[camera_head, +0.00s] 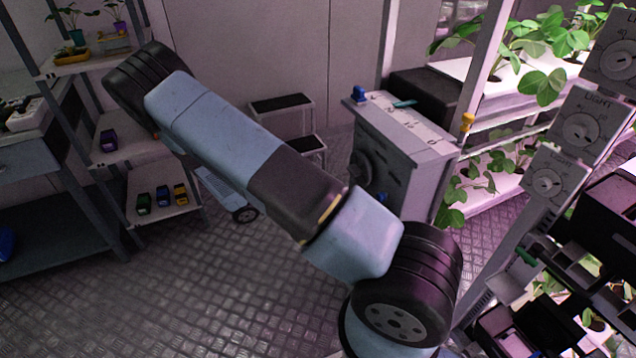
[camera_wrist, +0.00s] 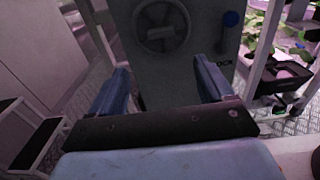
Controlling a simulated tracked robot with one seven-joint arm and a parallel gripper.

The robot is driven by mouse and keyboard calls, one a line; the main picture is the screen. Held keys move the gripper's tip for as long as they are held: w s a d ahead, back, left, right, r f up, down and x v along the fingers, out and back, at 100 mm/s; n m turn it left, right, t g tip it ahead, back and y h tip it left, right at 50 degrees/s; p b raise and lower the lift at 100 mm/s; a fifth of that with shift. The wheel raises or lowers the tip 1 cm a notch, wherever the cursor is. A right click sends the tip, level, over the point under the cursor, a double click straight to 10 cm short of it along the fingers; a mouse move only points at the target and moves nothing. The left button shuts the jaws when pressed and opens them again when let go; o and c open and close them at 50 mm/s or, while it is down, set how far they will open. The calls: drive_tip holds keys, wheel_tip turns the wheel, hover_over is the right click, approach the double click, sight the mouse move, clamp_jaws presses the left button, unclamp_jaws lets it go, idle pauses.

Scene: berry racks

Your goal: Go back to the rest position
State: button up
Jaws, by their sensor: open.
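My gripper (camera_wrist: 161,78) shows in the wrist view with its two blue fingers spread apart and nothing between them. It faces the front of a grey cabinet (camera_wrist: 188,72), with a round handwheel (camera_wrist: 162,26) above and beyond the fingers. I cannot tell whether the fingertips touch the cabinet, but they look apart from it. In the head view my arm stretches from lower right to upper left and bends down behind itself. The gripper's fingers cannot be made out there. The same cabinet (camera_head: 410,165) stands right of the arm, its dark handwheel (camera_head: 360,166) on the left face.
A step stool (camera_head: 282,104) stands by the back wall. A shelf rack at left holds small coloured items (camera_head: 162,197) and potted plants (camera_head: 75,35). Plant racks (camera_head: 490,195) and dial panels (camera_head: 578,133) crowd the right. The metal floor (camera_head: 220,300) at lower left is clear.

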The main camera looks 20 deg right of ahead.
drive_tip(key=shift+a, duration=0.15)
idle(0.4)
drive_tip(key=s+r+m+g+y, duration=0.1)
drive_tip(key=s+r+m+y, duration=0.25)
drive_tip(key=r, duration=0.45)
drive_tip(key=s+r+m+g+y, duration=0.1)
drive_tip(key=s+r+m+y, duration=0.2)
drive_tip(key=r+m+y, duration=0.35)
drive_tip(key=s+r+m+g+y, duration=0.15)
drive_tip(key=s+r, duration=0.25)
drive_tip(key=r, duration=0.6)
drive_tip(key=s+a+r+m+t+y, duration=0.3)
drive_tip(key=s+r+m+t+y, duration=0.3)
drive_tip(key=s+r, duration=0.8)
drive_tip(key=shift+s+r+m+t, duration=0.45)
drive_tip(key=shift+r+t, duration=0.45)
drive_tip(key=shift+t, duration=0.35)
drive_tip(key=shift+y, duration=0.25)
drive_tip(key=shift+c, duration=0.3)
